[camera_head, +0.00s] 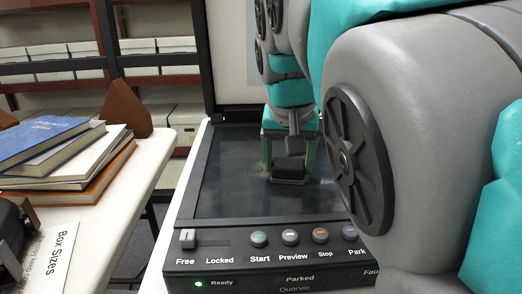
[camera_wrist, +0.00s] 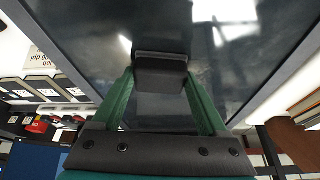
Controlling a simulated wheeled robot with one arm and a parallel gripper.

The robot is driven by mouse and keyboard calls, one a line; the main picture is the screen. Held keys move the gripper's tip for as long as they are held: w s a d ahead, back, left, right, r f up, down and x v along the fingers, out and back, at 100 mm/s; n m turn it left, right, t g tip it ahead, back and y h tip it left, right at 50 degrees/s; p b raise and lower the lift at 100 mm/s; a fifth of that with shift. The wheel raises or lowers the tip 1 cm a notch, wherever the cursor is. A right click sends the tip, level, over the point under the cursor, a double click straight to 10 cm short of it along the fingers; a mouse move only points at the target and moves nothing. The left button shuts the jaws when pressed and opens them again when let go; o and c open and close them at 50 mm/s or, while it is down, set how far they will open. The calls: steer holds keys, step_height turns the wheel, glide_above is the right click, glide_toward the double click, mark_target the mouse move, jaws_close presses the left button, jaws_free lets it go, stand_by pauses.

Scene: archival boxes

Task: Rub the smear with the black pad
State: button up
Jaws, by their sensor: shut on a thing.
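My gripper (camera_head: 289,168) points down over the dark glass bed of the scanner (camera_head: 225,200). Its green fingers are shut on the black pad (camera_head: 289,181), a dark block low at the glass. In the wrist view the pad (camera_wrist: 161,74) sits between the two fingertips of my gripper (camera_wrist: 160,88). Whether the pad touches the glass is hard to tell. A faint pale, hazy patch that looks like the smear (camera_head: 240,184) shows on the glass just left of the pad. Reflections make its edges unclear, and my gripper may hide part of it.
The scanner's front panel (camera_head: 270,262) has a slider at Free, several buttons and a green Ready light. Stacked books (camera_head: 65,150) and a Box Sizes sign (camera_head: 52,262) are on the white table at left. Shelves of boxes stand behind. My arm covers the right side.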

steer(key=shift+r, duration=0.1)
steer(key=shift+r+p, duration=1.6)
steer(key=shift+r, duration=1.35)
steer(key=shift+r, duration=0.1)
steer(key=shift+r+p, duration=0.85)
steer(key=shift+r, duration=0.55)
